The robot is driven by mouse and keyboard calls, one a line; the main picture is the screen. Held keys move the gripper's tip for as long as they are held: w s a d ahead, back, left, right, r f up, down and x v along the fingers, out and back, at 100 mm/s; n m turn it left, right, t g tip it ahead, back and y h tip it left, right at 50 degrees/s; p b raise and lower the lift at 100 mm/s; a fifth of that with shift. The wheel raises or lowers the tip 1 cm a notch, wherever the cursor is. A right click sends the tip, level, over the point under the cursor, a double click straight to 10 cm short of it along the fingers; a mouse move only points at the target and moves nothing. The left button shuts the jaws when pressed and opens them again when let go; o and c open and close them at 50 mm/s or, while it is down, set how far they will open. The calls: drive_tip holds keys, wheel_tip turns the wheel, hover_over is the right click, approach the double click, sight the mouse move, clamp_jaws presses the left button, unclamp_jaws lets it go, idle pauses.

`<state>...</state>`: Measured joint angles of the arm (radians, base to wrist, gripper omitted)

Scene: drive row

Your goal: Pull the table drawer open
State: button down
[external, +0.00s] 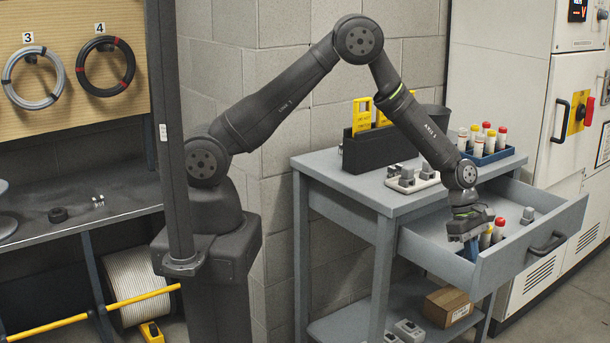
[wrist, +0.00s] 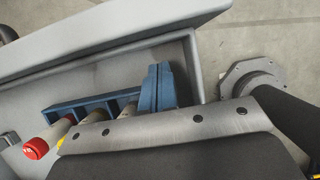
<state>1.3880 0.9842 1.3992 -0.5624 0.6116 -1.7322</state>
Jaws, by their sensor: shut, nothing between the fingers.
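The grey table drawer (external: 440,263) stands pulled out from the table. Its front panel carries a dark bar handle (external: 546,243). In the wrist view the drawer's front panel (wrist: 110,40) runs across the top. My gripper (external: 471,248) points down at the drawer's near-left side, away from the handle. Its blue fingers (wrist: 160,86) are shut together with nothing between them. They appear at the end of a blue rack (wrist: 85,108) inside the drawer; I cannot tell whether they touch it. The rack holds capped cylinders, one with a red cap (wrist: 36,148), partly hidden by my gripper.
A grey block (external: 527,215) lies in the drawer. The tabletop (external: 385,190) holds a black bin with yellow items (external: 362,115), a light tray (external: 412,178) and a blue rack of cylinders (external: 490,155). A white cabinet (external: 500,60) stands behind. A cardboard box (external: 448,306) sits on the lower shelf.

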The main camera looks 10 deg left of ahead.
drive_tip(key=w+a, duration=0.3)
drive_tip(key=shift+w+r, duration=0.1)
drive_tip(key=shift+r, duration=0.25)
drive_tip(key=v, duration=0.9)
drive_tip(key=shift+r, duration=0.1)
drive_tip(key=x, duration=1)
drive_tip(key=shift+s+d, duration=1.1)
drive_tip(key=shift+s, duration=0.05)
drive_tip(key=shift+w+a, duration=0.3)
drive_tip(key=shift+w, duration=0.05)
